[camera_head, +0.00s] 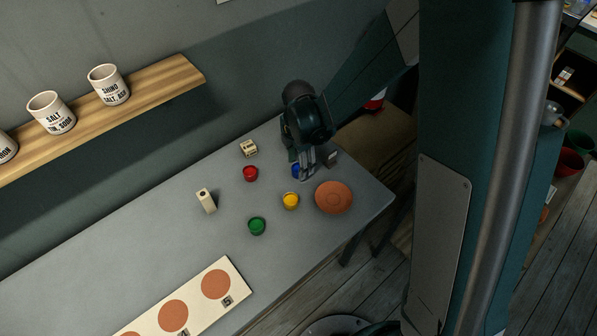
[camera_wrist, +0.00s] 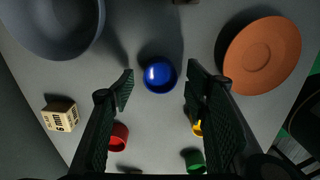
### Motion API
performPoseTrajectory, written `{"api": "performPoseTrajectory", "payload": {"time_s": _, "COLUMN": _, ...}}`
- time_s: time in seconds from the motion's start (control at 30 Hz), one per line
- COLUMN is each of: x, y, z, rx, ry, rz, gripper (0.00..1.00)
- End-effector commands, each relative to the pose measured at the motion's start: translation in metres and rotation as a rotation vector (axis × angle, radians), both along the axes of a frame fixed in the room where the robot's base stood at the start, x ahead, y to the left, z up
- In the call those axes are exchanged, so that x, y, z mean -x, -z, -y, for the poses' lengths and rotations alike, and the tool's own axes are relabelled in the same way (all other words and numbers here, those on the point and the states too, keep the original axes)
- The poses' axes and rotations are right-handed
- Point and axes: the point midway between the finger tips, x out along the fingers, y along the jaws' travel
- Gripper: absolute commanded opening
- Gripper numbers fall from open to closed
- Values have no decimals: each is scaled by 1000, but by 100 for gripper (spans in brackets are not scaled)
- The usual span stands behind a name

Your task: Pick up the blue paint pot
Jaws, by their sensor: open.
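The blue paint pot (camera_head: 296,170) stands on the grey table (camera_head: 150,247), mostly hidden behind my gripper (camera_head: 307,170) in the head view. In the wrist view the blue pot (camera_wrist: 160,76) shows whole, ahead of my gripper (camera_wrist: 158,92) and roughly midway between its two fingers. The fingers are apart, and neither appears to touch the pot. I cannot tell the exact height of the fingertips above the table.
A red pot (camera_head: 250,173), a yellow pot (camera_head: 290,201) and a green pot (camera_head: 257,226) stand nearby. A terracotta saucer (camera_head: 333,197) lies to the right. A small labelled block (camera_head: 249,148) and a cream upright block (camera_head: 206,200) stand left.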

Motion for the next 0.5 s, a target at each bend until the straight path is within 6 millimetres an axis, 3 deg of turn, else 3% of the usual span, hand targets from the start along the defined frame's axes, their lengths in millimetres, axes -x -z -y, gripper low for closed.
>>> {"api": "performPoseTrajectory", "payload": {"time_s": 0.2, "x": 0, "y": 22, "z": 0, "rx": 0, "ry": 0, "rz": 0, "gripper": 46}}
{"api": "performPoseTrajectory", "payload": {"time_s": 0.5, "x": 1, "y": 30, "z": 0, "rx": 0, "ry": 0, "rz": 0, "gripper": 46}}
